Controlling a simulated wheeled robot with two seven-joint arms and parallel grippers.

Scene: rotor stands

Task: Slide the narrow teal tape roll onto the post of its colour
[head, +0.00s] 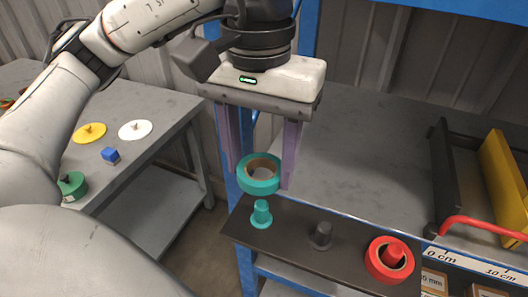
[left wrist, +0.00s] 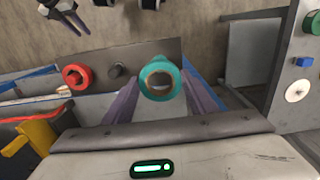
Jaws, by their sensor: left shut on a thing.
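The teal tape roll (head: 259,173) is held flat between the fingers of my left gripper (head: 262,178), which is shut on it. The teal post (head: 261,214) stands on a dark stand plate (head: 288,240). In the head view the roll is just above and behind the post, apart from it.
A bare grey post (head: 320,236) and a red roll (head: 389,260) around a red post stand on the same plate. A green roll (head: 72,186), a blue cube (head: 110,155), and yellow (head: 89,133) and white (head: 135,130) discs lie on the left table. A yellow-walled rack (head: 503,185) is at right.

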